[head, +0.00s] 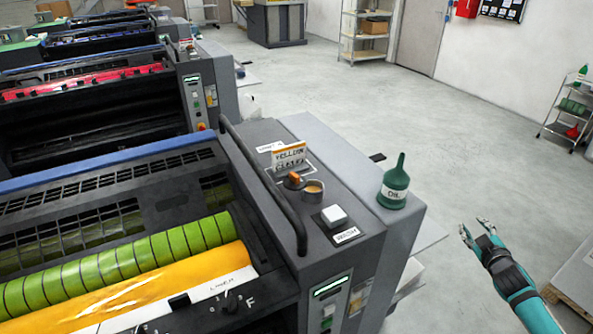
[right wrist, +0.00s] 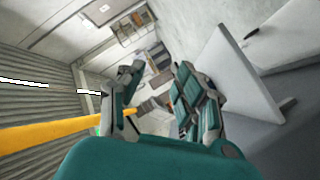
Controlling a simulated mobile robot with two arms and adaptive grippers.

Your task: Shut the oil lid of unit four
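The nearest press unit has a grey top panel (head: 322,226) at its right end. On it is a small round port (head: 313,190) with an amber inside, which looks uncovered. An orange knob-like piece (head: 292,180) sits close to its left; I cannot tell whether it is the lid. My right gripper (head: 473,228) is over the floor to the right of the unit, apart from it and empty. Its fingers are spread, as the right wrist view (right wrist: 158,85) also shows. My left gripper is not in view.
A green oil can (head: 394,186) with a spout stands on the panel's right edge. The floor (head: 440,140) beyond is mostly clear.

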